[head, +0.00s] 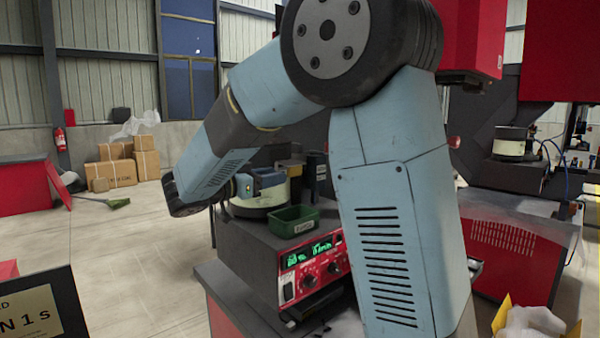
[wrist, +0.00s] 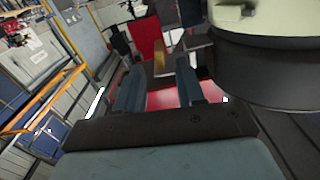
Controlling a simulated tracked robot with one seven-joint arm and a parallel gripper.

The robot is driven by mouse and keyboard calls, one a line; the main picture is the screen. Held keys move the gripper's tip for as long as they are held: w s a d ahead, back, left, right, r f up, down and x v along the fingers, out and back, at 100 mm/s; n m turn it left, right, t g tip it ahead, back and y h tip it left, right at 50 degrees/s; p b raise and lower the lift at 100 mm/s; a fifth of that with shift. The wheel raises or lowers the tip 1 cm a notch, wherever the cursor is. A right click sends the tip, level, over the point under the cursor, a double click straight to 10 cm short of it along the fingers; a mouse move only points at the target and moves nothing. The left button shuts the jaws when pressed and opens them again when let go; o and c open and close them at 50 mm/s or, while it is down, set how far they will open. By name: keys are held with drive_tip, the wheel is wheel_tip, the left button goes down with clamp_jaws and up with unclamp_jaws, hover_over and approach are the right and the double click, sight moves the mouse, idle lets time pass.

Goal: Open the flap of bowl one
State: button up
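A cream-sided bowl feeder (head: 262,200) stands on a dark machine housing, partly hidden behind my gripper (head: 268,180). In the wrist view, the bowl (wrist: 268,18) with its dark base (wrist: 268,72) fills the upper right, beside my right finger. My gripper (wrist: 159,70) is open, its two blue-grey fingers apart and apparently empty. A small tan upright piece (wrist: 160,57) shows beyond the fingertips; I cannot tell whether it is the flap. A brownish plate (head: 290,163) shows behind the bowl in the head view. No flap can be made out for certain.
A green bin (head: 294,221) and a red control panel (head: 314,265) with lit digits are at the front of the housing. A second feeder (head: 512,146) stands at right. A sign (head: 35,312) is at lower left. Open floor lies left.

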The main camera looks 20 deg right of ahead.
sight(301, 170)
drive_tip(key=x, duration=0.9)
drive_tip(key=shift+w+d, duration=0.15)
drive_tip(key=shift+d, duration=0.15)
clamp_jaws()
